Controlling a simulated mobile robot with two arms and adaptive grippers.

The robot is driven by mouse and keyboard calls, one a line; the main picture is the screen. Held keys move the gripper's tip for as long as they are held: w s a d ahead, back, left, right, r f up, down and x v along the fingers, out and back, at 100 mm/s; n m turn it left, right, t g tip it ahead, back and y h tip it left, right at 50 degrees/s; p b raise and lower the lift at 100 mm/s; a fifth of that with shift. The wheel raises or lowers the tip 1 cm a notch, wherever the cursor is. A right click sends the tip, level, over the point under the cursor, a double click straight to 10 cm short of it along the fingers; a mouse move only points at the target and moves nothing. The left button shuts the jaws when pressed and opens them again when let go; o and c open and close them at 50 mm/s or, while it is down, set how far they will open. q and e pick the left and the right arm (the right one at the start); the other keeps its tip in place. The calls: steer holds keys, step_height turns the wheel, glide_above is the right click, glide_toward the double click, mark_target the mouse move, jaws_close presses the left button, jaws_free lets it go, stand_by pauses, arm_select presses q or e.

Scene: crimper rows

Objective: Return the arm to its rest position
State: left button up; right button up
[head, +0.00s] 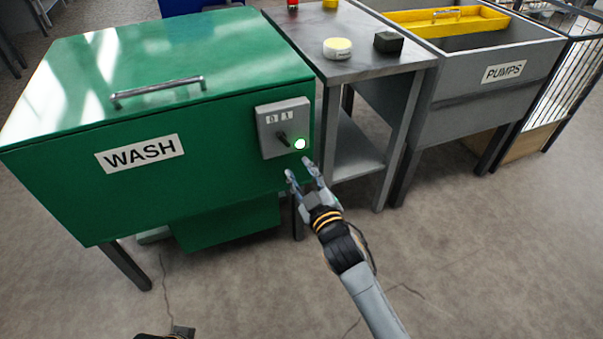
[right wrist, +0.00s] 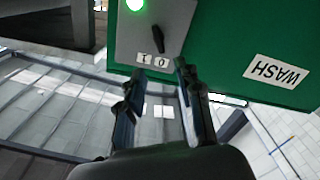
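My right gripper (head: 299,167) is in front of the green WASH machine, just below its grey control box (head: 283,127). Its two fingers are spread with nothing between them; the right wrist view also shows the gripper (right wrist: 159,70) open. The control box has a dark lever (right wrist: 160,40), a two-digit counter (right wrist: 152,61) and a round light glowing green (right wrist: 135,4). In the head view the fingertips look close to the box, but whether they touch it is unclear. Only a bit of my left gripper (head: 182,331) shows at the bottom edge; its fingers cannot be made out.
The WASH machine (head: 200,110) has a closed lid with a bar handle (head: 158,91). Right of it stands a grey table (head: 365,68) with a yellow-white round item (head: 337,48) and a dark block (head: 388,42). A PUMPS bin (head: 470,85) stands beyond. The floor in front is clear.

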stand_by(0.4)
